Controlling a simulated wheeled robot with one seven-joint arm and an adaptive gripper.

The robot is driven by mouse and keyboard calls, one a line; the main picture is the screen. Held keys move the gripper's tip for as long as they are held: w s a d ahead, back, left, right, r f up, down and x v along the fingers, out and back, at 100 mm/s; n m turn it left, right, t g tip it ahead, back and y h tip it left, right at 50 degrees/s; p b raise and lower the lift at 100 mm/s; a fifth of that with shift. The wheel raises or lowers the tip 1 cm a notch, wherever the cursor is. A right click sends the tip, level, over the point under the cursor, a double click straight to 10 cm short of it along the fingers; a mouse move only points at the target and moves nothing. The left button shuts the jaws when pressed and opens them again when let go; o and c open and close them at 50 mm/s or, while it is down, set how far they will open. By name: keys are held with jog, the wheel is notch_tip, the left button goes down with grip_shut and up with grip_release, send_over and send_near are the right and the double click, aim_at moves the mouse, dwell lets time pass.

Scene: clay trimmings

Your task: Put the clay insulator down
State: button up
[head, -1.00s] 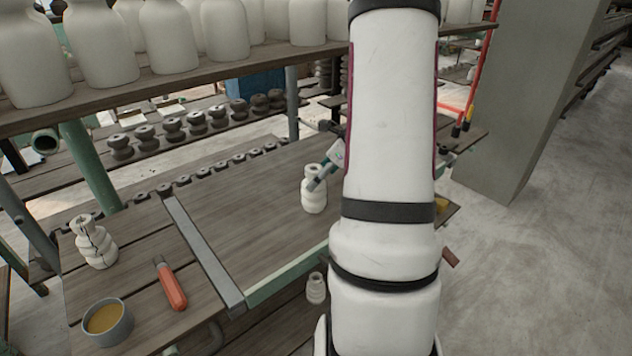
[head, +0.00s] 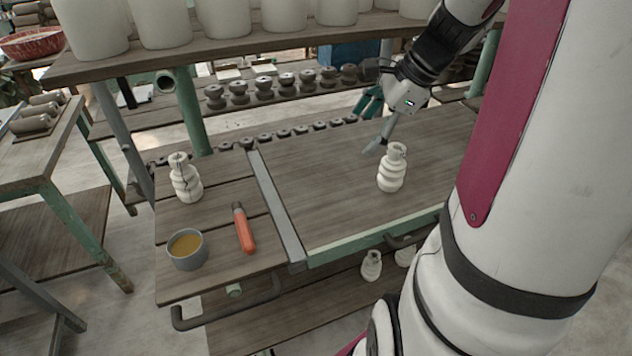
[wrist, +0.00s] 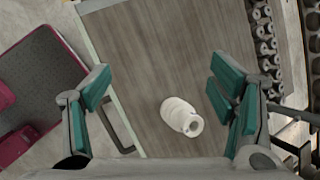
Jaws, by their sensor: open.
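The white clay insulator (head: 391,172) stands upright on the wooden table top (head: 320,195), right of the grey metal strip. It also shows in the wrist view (wrist: 180,115), its open mouth towards the camera. My gripper (head: 368,130) is open and empty, behind and a little left of the insulator, with its fingers above the table. In the wrist view my teal-padded fingers (wrist: 160,92) are spread wide, and the insulator appears between them, apart from both.
A cracked insulator (head: 185,180), an orange-handled tool (head: 243,230) and a grey bowl (head: 187,262) of tan liquid are on the left boards. A shelf (head: 240,62) of large white vessels overhangs the back. More insulators (head: 371,266) sit below. Table right of the strip is mostly clear.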

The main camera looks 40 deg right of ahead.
jog(key=s+a+r+n+g, duration=0.1)
jog(key=s+a+r+n, duration=0.1)
jog(key=a+n, duration=0.4)
jog(key=s+a+r+n, duration=0.1)
jog(key=a+r+n, duration=0.1)
jog(key=a+n, duration=0.45)
jog(key=s+a+r+n+h, duration=0.1)
jog(key=s+a+n+h, duration=0.1)
jog(key=s+a+n, duration=0.7)
jog(key=a+n, duration=0.1)
jog(key=n, duration=0.2)
jog(key=shift+s+r, duration=0.2)
